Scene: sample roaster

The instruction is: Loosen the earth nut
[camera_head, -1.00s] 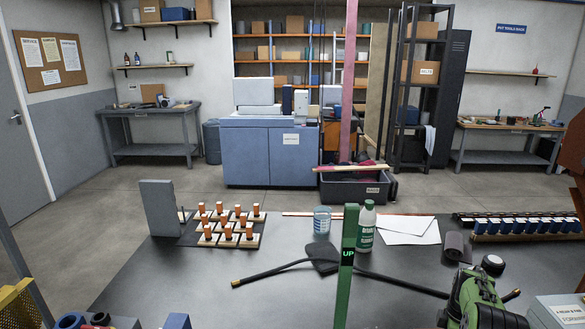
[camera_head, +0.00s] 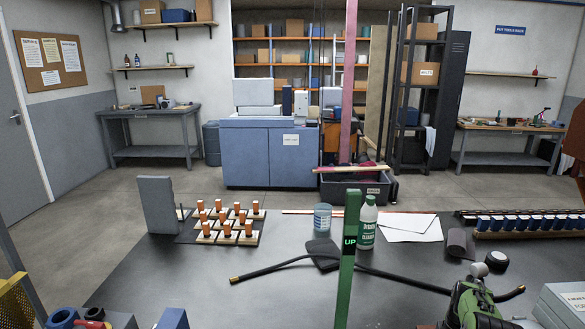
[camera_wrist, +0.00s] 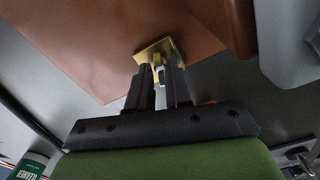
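In the wrist view my gripper (camera_wrist: 160,80) has two dark fingers standing a little apart, with a narrow gap between them. Just past the fingertips a brass plate (camera_wrist: 150,50) lies against a copper-coloured panel (camera_wrist: 90,35). A small pale metal piece (camera_wrist: 161,74), which looks like the earth nut, shows in line with the gap. I cannot tell whether the fingers touch it. In the head view my green arm end shows at the bottom right; its fingertips and the nut are not visible there.
A white and green cleaner bottle (camera_head: 367,225) and a blue-banded cup (camera_head: 322,217) stand on the dark bench (camera_head: 240,280). Several orange-topped pieces (camera_head: 228,223) stand at its left. A green post (camera_head: 347,260) marked UP rises in the middle. A black round knob (camera_head: 497,260) is at right.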

